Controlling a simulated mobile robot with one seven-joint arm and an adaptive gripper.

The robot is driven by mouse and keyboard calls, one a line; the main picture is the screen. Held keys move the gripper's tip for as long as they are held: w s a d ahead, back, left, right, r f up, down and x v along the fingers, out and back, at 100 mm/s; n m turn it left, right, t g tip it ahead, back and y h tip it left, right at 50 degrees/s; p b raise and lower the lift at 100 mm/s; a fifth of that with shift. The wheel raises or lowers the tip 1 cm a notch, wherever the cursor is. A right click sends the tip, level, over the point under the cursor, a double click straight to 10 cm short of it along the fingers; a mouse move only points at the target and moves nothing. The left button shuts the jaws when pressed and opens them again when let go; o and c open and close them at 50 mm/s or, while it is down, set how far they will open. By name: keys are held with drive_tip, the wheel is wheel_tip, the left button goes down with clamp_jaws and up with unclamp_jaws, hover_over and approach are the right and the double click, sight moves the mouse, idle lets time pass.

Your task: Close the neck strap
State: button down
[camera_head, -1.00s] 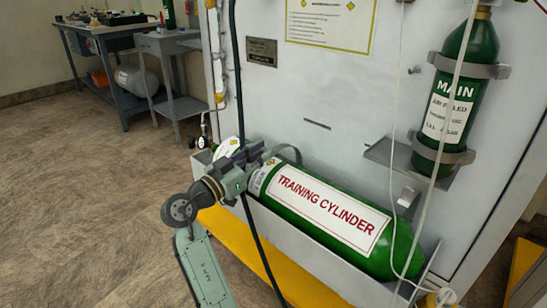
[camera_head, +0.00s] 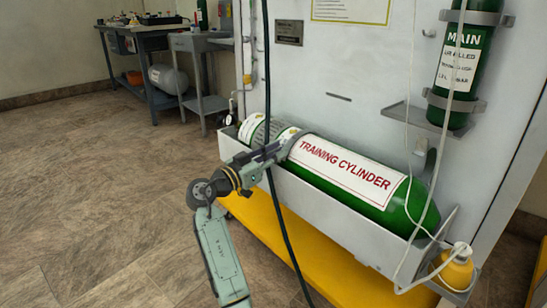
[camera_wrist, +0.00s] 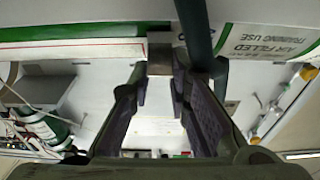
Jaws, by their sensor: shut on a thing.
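The green training cylinder (camera_head: 408,200) lies on its side in a white trough (camera_head: 325,212) with a yellow base. The grey neck strap (camera_head: 306,136) arches over the cylinder near its left end, beside the red-lettered label. My gripper (camera_head: 277,152) is at the cylinder's near side, by the strap. In the wrist view, my gripper's fingers (camera_wrist: 160,78) are close around a small grey-brown strap piece (camera_wrist: 160,50) against the cylinder. The strap's far end and its catch are hidden.
A dark hose (camera_head: 270,130) hangs past my gripper and in front of the trough. Floor at the left is clear.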

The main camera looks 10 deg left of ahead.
drive_tip(key=shift+w+d+f, duration=0.1)
drive_tip(key=shift+d+f, duration=0.15)
drive_tip(key=shift+f, duration=0.1)
drive_tip(key=c, duration=1.5)
unclamp_jaws()
drive_tip(key=shift+a+r, duration=0.1)
drive_tip(key=shift+r, duration=0.2)
wheel_tip(320, 180, up, 10)
drive_tip(key=shift+f, duration=0.2)
